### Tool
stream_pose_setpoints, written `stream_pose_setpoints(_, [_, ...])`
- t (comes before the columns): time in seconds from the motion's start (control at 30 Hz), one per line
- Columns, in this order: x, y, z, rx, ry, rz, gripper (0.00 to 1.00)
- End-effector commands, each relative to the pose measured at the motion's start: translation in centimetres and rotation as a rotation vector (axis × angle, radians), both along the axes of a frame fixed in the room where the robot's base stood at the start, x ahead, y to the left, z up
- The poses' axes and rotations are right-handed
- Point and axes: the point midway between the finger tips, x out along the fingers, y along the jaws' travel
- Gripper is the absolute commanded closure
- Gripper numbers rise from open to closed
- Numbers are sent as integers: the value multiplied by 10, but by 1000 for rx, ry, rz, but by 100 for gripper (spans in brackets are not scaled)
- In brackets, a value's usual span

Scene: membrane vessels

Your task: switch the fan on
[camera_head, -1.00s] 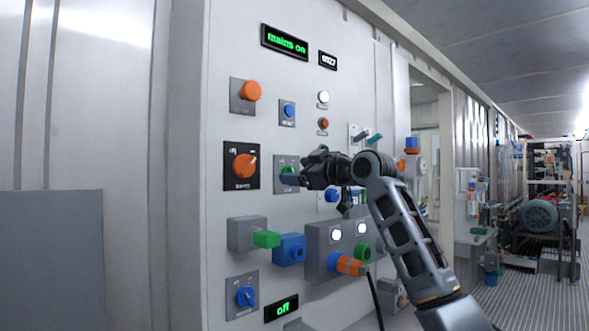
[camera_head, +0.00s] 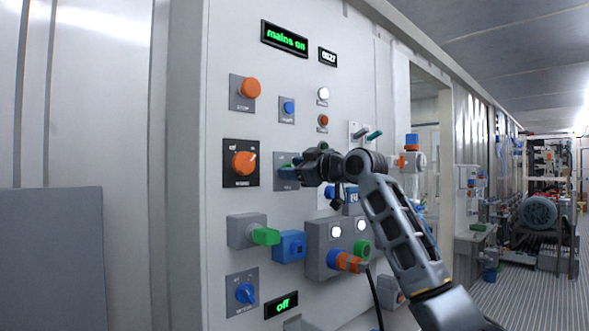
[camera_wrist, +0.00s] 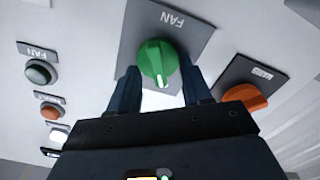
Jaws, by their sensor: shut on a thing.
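The fan knob (camera_wrist: 158,60) is a green rotary knob on a grey plate marked FAN (camera_wrist: 190,22), which appears upside down in the wrist view. Its white mark points toward the bottom of that view. My gripper (camera_wrist: 160,88) has one finger on each side of the knob and is shut on it. In the head view my gripper (camera_head: 290,172) is at the panel and covers most of the knob and its plate. A round, dark grey-green lamp (camera_wrist: 39,72) under a FAN label shows at left in the wrist view and looks unlit.
The orange mains knob (camera_wrist: 246,96) is close beside my gripper; it also shows in the head view (camera_head: 244,163). A display reads "mains on" (camera_head: 284,38); a lower one reads "off" (camera_head: 282,305). A green handle (camera_head: 265,236) and blue block (camera_head: 290,247) protrude below.

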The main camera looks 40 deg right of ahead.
Motion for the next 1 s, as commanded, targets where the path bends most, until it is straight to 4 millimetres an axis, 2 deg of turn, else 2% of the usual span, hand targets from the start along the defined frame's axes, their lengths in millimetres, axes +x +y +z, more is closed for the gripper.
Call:
stream_pose_setpoints(0.27, [0,0,0,14,1,1,82])
stream_pose_setpoints(0.47, [0,-1,1,86,4,0,82])
stream_pose_setpoints(1.0, [1,-5,4,549,23,1,82])
